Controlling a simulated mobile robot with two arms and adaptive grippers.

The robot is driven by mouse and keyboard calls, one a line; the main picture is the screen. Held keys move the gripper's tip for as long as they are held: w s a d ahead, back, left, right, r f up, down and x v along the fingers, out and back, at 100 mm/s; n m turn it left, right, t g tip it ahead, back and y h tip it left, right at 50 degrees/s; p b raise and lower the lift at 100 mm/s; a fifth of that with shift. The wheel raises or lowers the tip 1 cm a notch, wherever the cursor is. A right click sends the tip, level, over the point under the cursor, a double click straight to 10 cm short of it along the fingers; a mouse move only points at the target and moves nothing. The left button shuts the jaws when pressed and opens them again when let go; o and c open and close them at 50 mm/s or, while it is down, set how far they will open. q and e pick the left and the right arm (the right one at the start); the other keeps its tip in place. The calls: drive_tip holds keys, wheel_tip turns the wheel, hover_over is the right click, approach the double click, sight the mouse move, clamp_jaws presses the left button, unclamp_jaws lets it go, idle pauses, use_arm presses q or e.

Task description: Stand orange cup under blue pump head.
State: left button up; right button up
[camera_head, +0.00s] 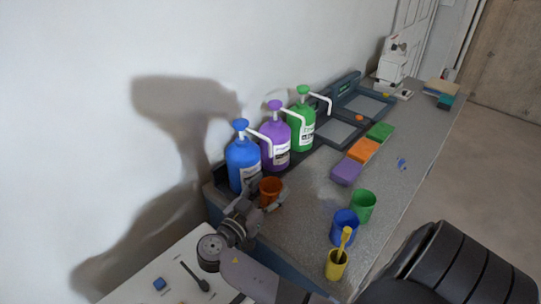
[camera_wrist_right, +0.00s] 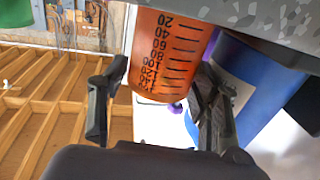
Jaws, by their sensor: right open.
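The orange cup (camera_head: 270,192) stands upright on the counter in front of the blue pump bottle (camera_head: 241,165). The blue pump head (camera_head: 240,125) has a white spout that reaches right, and its tip appears roughly above the cup. My right gripper (camera_head: 262,201) is at the cup, low and from the near side. In the right wrist view the orange cup (camera_wrist_right: 170,50), with black scale marks, lies between the two open fingers (camera_wrist_right: 158,90). Whether a finger touches it is unclear. The blue bottle (camera_wrist_right: 255,85) is close beside the right finger there. My left gripper is out of view.
Purple (camera_head: 275,145) and green (camera_head: 301,128) pump bottles stand behind the blue one along the wall. Green (camera_head: 363,207), blue (camera_head: 343,229) and yellow (camera_head: 336,266) cups stand near the front edge. Sponges (camera_head: 363,150) lie further back. The middle counter is clear.

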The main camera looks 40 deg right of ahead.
drive_tip(key=b+v, duration=0.3)
drive_tip(key=v, duration=0.8)
drive_tip(key=shift+a, duration=0.1)
